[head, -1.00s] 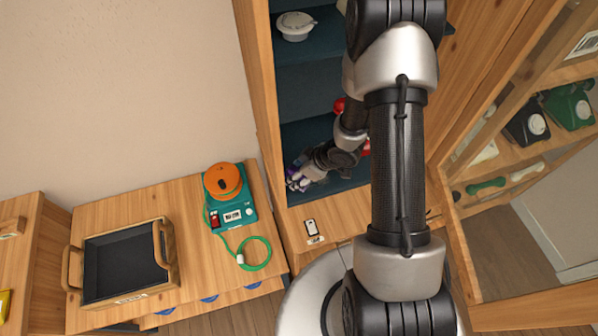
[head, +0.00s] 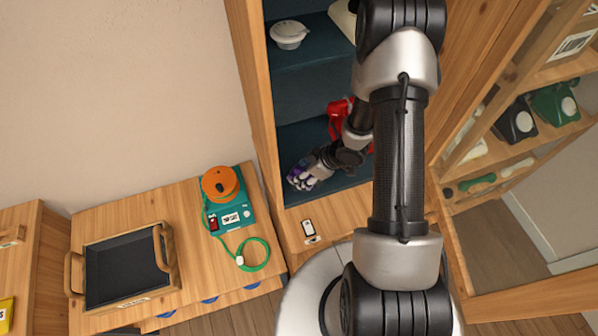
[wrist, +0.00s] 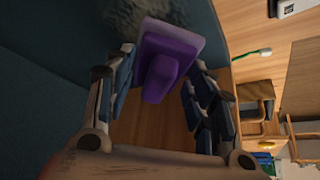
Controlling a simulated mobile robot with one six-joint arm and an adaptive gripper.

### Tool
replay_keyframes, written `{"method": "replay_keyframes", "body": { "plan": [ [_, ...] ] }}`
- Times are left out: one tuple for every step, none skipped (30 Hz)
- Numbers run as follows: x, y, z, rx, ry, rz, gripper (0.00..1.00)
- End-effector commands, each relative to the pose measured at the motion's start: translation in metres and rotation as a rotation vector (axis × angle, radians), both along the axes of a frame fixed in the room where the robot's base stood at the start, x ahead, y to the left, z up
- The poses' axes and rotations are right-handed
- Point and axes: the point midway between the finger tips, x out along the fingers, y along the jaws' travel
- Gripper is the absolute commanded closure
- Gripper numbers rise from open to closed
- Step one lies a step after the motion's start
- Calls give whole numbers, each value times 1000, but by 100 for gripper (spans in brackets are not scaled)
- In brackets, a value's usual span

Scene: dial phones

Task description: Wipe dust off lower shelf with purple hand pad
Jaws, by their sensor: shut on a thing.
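My gripper (head: 301,178) reaches into the cabinet, low over the dark teal lower shelf (head: 296,138) near its front left. In the wrist view my gripper (wrist: 160,95) is shut on the purple hand pad (wrist: 173,47), with its grip block between the fingers. In the head view only a little purple shows at the fingers. A grey, rough dust patch (wrist: 140,14) lies on the shelf just beyond the pad in the wrist view. Whether the pad touches the shelf cannot be told.
A red object (head: 340,112) stands on the lower shelf behind my arm, partly hidden. A white lidded dish (head: 289,35) sits on the shelf above. The cabinet's left side panel (head: 262,110) is close to my gripper. A small phone-like device (head: 308,228) lies on the front ledge.

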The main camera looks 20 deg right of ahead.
Motion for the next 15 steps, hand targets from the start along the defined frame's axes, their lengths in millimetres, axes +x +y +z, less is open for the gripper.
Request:
{"method": "replay_keyframes", "body": {
  "plan": [
    [0, -3, 1, 0, 0, -2, 88],
    [0, -5, 1, 0, 0, -2, 88],
    [0, -8, 2, 0, 0, -4, 88],
    [1, -11, 2, -1, -1, -4, 88],
    [1, -14, 2, 0, 0, -5, 88],
    [0, -17, 2, -1, 0, -5, 88],
    [0, -20, 3, -1, 0, -5, 88],
    [1, -23, 3, 0, 0, -5, 88],
    [1, -26, 3, -1, -1, -5, 88],
    [1, -29, 3, 0, 0, -5, 88],
    [0, -31, 3, -1, 0, -5, 88],
    [1, -33, 2, 0, 0, -5, 88],
    [1, -35, 2, -1, -1, -4, 88],
    [1, -36, 2, -1, -1, -3, 88],
    [1, -37, 1, -1, -1, -3, 88]
  ]
}}
